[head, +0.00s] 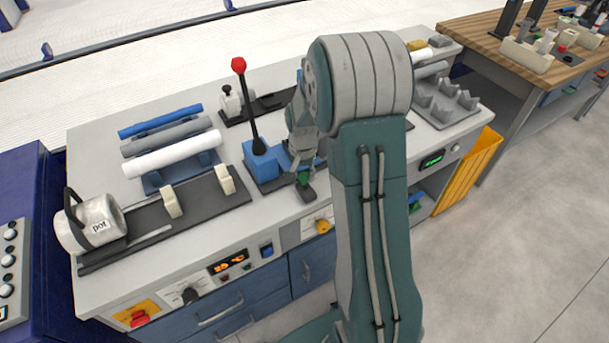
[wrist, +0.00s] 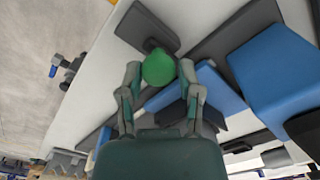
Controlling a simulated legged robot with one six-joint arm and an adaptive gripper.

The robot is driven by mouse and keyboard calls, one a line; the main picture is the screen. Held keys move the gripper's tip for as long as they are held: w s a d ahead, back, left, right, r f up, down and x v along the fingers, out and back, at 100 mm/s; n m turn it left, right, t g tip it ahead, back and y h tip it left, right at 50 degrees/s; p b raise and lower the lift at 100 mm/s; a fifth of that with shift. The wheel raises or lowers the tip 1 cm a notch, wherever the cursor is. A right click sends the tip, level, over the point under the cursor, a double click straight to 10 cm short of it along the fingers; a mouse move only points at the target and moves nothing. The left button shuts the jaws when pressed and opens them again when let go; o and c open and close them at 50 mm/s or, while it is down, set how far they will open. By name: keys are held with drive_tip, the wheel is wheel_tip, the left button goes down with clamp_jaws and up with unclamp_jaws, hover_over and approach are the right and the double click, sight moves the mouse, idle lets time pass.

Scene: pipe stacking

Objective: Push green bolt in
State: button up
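The green bolt (wrist: 159,67) shows its rounded green head between the fingertips of my gripper (wrist: 160,76) in the wrist view. One finger lies against each side of the head, with no clear gap visible. A dark grey base piece (wrist: 146,28) lies just beyond the head. In the head view, my gripper (head: 303,168) points down over the bench, with the green bolt (head: 303,179) at its tips. The bolt's shaft and the hole are hidden.
A blue block (head: 261,162) with a red-topped lever (head: 239,66) stands close left of my gripper. Pipes, including a white pipe (head: 172,154), lie on a rack farther left. A pot (head: 91,224) is at far left. A grey spiked block (head: 445,103) is at right.

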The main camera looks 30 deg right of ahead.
sight(302, 174)
drive_tip(key=shift+o, duration=1.1)
drive_tip(key=shift+w, duration=0.25)
drive_tip(key=shift+a, duration=0.1)
wheel_tip(302, 174, up, 12)
drive_tip(key=s+a+r+n+t, duration=0.3)
drive_tip(key=s+a+r+n, duration=0.1)
drive_tip(key=s+a+r, duration=0.5)
drive_tip(key=s+a+r+n+t, duration=0.1)
drive_tip(key=s+n, duration=0.1)
drive_tip(key=s, duration=0.4)
drive_tip(key=s+a+r+n+t, duration=0.1)
drive_tip(key=s+a+n, duration=0.1)
drive_tip(key=s, duration=0.5)
drive_tip(key=shift+s+a+r+n+t, duration=0.2)
drive_tip(key=shift+a+r+n+t, duration=0.05)
drive_tip(key=shift+r+n+t, duration=0.05)
